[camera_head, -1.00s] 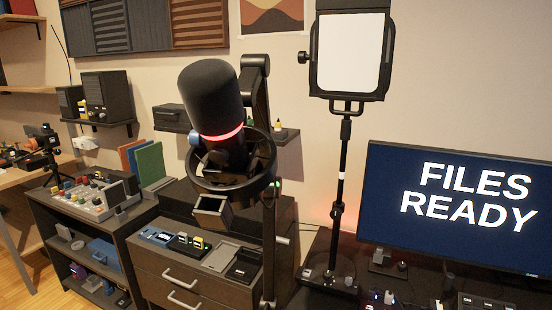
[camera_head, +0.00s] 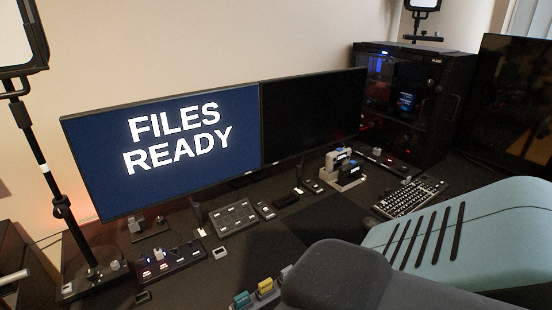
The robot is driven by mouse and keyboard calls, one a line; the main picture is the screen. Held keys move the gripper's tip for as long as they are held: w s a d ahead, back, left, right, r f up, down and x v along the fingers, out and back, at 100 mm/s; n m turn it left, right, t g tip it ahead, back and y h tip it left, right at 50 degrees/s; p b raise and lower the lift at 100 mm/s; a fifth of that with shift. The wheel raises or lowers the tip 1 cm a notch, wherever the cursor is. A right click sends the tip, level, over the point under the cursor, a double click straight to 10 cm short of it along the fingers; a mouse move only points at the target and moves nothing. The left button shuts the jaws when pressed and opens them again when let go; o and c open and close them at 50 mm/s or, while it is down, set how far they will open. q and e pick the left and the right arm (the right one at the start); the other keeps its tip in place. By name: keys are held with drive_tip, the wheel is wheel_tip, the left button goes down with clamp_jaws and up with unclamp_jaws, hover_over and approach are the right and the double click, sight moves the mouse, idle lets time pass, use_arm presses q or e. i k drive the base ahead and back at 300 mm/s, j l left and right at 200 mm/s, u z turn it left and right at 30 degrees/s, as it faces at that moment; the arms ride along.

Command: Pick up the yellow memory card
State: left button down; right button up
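A small yellow piece (camera_head: 265,285) stands upright at the bottom edge of the view, between a teal piece (camera_head: 241,299) and a grey one. It looks card-like, but it is too small and cut off for me to tell if it is the yellow memory card. A dark grey padded shape (camera_head: 335,275) stands just right of these pieces. Neither of my grippers is in view.
The dark desk holds a lit monitor (camera_head: 170,150) reading "FILES READY", a dark monitor (camera_head: 312,115), a button pad (camera_head: 234,217), a keyboard (camera_head: 408,197) and a computer case (camera_head: 410,100). A slotted teal chair back (camera_head: 490,235) blocks the front right. A light stand (camera_head: 55,190) is at left.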

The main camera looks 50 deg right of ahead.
sight(266, 285)
drive_tip(key=z, duration=1.55)
